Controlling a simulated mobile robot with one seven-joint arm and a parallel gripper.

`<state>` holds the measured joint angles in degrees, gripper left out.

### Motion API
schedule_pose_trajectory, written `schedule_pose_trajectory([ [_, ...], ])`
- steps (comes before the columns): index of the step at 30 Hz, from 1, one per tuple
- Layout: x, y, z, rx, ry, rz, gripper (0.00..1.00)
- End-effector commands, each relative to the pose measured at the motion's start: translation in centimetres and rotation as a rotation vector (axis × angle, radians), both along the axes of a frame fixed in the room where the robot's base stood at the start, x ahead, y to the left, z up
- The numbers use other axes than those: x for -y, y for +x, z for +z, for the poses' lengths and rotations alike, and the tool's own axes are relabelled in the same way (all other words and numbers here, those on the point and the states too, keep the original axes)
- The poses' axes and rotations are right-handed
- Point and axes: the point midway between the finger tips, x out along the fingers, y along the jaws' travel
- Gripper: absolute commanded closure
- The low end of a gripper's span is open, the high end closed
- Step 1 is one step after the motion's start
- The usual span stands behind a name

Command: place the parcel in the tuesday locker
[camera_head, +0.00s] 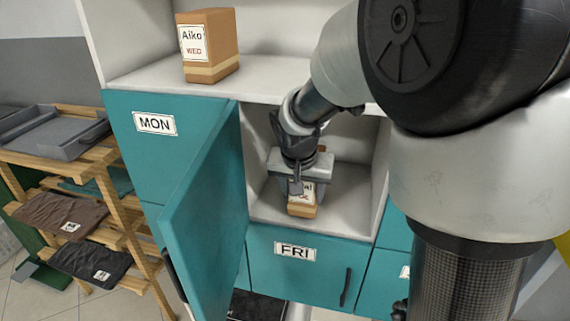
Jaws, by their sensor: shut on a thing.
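A small brown parcel (303,210) with a white label is inside the open locker compartment (350,213). The label is partly covered, so its name and day cannot be fully read. My gripper (299,182) reaches into the compartment and is shut on the parcel. The parcel is low, near the compartment floor; I cannot tell whether it touches. This compartment is right of the MON locker (130,112) and above the FRI locker (305,283). Its teal door (205,225) is swung open toward me on the left, and no day label shows on it.
Another parcel (222,72), labelled Aiko WED, stands on the white shelf (140,77) above the lockers. A wooden rack (120,205) with folded cloths and a grey tray (55,140) stands at left. The open door stands close to the left of my gripper.

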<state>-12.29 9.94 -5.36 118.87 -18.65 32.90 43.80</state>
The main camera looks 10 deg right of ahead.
Motion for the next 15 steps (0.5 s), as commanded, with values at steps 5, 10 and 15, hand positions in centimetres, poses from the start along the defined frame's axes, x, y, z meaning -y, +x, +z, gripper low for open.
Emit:
schedule_pose_trajectory([
  [5, 0.0, 3.2, 0.0, 0.003, 0.0, -0.001, 0.8],
  [10, 0.0, 2.9, -1.5, 0.003, -0.001, 0.001, 0.8],
  [15, 0.0, 2.9, -1.4, 0.003, 0.0, 0.002, 0.8],
])
